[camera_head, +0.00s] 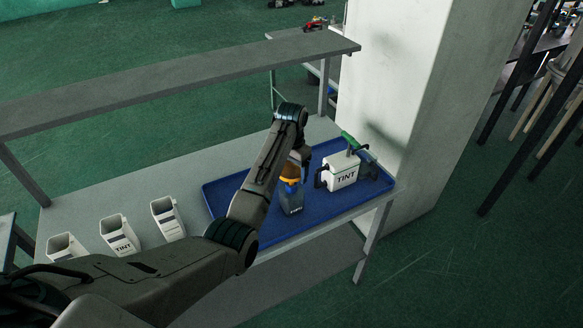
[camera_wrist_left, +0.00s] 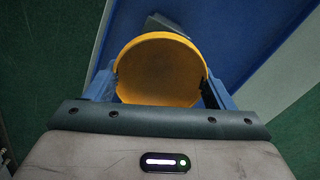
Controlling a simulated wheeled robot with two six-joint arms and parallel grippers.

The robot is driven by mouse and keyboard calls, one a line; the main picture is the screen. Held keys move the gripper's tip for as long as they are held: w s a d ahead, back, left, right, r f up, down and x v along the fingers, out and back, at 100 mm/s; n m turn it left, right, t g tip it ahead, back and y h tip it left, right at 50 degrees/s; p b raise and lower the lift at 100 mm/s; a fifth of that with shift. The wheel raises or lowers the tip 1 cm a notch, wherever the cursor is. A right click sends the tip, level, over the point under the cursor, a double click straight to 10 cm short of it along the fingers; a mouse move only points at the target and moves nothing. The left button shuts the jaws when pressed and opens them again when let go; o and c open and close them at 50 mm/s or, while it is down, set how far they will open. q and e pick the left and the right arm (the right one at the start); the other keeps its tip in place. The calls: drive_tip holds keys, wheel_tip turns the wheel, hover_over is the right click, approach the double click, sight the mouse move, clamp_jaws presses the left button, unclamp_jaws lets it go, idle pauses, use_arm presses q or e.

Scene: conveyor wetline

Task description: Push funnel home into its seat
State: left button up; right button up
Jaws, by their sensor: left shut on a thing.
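The orange funnel (camera_head: 290,180) is at the mouth of a dark grey bottle (camera_head: 291,201) on the blue tray. The wrist view shows the funnel (camera_wrist_left: 160,68) from above as a wide round orange cup. My left gripper (camera_head: 300,160) is shut on the funnel, with a blue-grey finger on each side of it in the wrist view. A grey corner, probably of the bottle (camera_wrist_left: 168,24), shows beyond the funnel's rim. The seat is hidden, so I cannot tell how deep the funnel sits. My right gripper is not in view.
The blue tray (camera_head: 222,191) also holds a white TINT container (camera_head: 342,174) with a green-topped tool (camera_head: 349,140). Several white open containers (camera_head: 120,236) stand left on the grey table. A shelf (camera_head: 180,82) runs behind; a white pillar (camera_head: 395,90) stands right.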

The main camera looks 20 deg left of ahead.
use_arm(q)
drive_tip(key=shift+f, duration=0.75)
